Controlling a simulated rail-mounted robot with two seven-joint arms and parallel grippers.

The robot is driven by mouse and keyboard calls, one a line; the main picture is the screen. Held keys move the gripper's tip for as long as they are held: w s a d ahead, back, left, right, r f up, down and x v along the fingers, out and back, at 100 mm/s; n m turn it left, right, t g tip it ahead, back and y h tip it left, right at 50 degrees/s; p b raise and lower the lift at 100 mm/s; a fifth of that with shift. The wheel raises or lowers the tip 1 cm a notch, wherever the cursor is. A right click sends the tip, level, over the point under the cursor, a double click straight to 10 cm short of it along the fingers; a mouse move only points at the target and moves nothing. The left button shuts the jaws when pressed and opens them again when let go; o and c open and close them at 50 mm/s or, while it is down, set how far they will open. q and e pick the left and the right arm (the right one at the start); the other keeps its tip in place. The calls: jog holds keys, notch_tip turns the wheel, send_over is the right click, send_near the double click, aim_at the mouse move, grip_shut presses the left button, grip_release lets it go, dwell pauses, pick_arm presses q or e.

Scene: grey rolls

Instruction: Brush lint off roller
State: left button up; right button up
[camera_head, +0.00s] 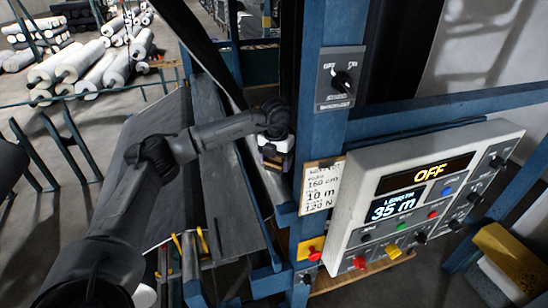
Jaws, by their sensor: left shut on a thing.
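My left arm comes in from the lower left, and its gripper (277,146) is beside the blue upright of the machine. It is shut on a small brown and dark thing, probably the brush (272,164), which is mostly hidden by the gripper. A pale strip below and around the gripper may be the roller (273,186); most of it is hidden behind the frame and gripper. I cannot tell whether the brush touches it, and no lint can be made out. My right gripper does not show.
A control panel (425,190) reading OFF and 35 m is fixed right of the blue upright (323,130). A rotary switch box (341,78) and a paper card (320,187) are on the upright. Grey sheet (160,120) lies left of it. Rolls (95,75) are stacked far left.

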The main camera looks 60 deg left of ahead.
pick_arm(q)
jog(key=shift+s+d+r+p, duration=0.1)
jog(key=shift+s+d, duration=0.05)
jog(key=shift+d, duration=0.65)
jog(key=shift+s+d+r+p, duration=0.1)
jog(key=shift+s+d, duration=0.1)
jog(key=shift+d, duration=0.6)
jog(key=shift+s+d+p, duration=0.1)
jog(key=shift+s+d, duration=0.05)
jog(key=shift+d, duration=0.65)
jog(key=shift+d+r, duration=0.1)
jog(key=shift+r+p, duration=0.75)
jog(key=shift+r, duration=0.05)
notch_tip(320, 180, up, 4)
jog(key=p, duration=0.3)
jog(key=shift+d+r, duration=0.1)
jog(key=shift+r, duration=0.1)
